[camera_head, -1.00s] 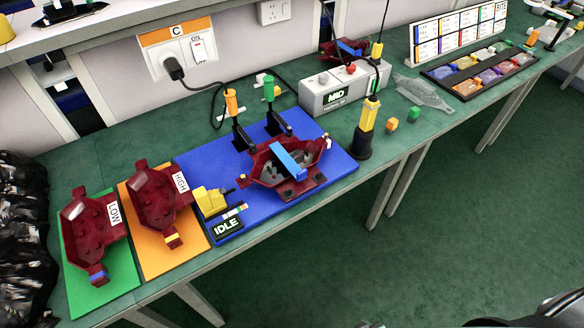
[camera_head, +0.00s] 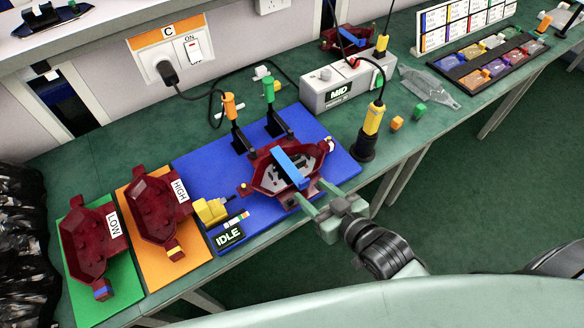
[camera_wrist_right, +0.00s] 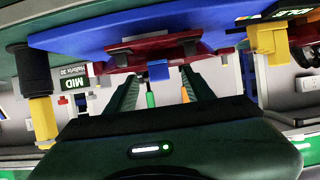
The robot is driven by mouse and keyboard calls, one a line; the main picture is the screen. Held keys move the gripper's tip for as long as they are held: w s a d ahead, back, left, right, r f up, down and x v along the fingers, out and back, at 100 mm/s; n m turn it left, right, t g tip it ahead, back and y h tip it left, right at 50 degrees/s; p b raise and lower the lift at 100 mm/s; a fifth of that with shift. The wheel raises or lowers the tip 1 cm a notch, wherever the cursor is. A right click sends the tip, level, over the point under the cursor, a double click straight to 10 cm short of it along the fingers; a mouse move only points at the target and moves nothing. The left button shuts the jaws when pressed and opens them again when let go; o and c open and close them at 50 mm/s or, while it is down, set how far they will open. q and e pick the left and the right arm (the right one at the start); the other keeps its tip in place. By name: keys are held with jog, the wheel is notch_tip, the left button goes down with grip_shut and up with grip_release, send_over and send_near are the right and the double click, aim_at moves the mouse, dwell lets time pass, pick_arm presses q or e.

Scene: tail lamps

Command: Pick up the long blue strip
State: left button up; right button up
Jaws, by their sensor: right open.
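The long blue strip (camera_head: 290,167) lies across the dark red lamp housing (camera_head: 262,180) on the blue mat, with its near end reaching over the housing's front edge. My right gripper (camera_head: 310,194) is open and empty, just in front of that near end. In the right wrist view, which looks upside down, the strip's blue end (camera_wrist_right: 158,70) shows between the two spread fingers (camera_wrist_right: 158,84), apart from both. My left gripper is not in view.
Orange (camera_head: 229,106) and green (camera_head: 270,97) handled clamps stand behind the housing. A yellow block (camera_head: 210,211) and the IDLE sign (camera_head: 229,237) are left of it. A yellow-black tool (camera_head: 371,125) stands at right. LOW (camera_head: 88,240) and HIGH (camera_head: 155,203) housings lie further left.

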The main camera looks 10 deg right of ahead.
aim_at(305, 184)
jog(key=x, duration=0.4)
jog(key=shift+w+r+p, duration=0.15)
jog(key=shift+w+p, duration=0.2)
jog(key=shift+w, duration=0.05)
jog(key=shift+s, duration=0.1)
grip_shut()
jog(key=shift+r, duration=0.1)
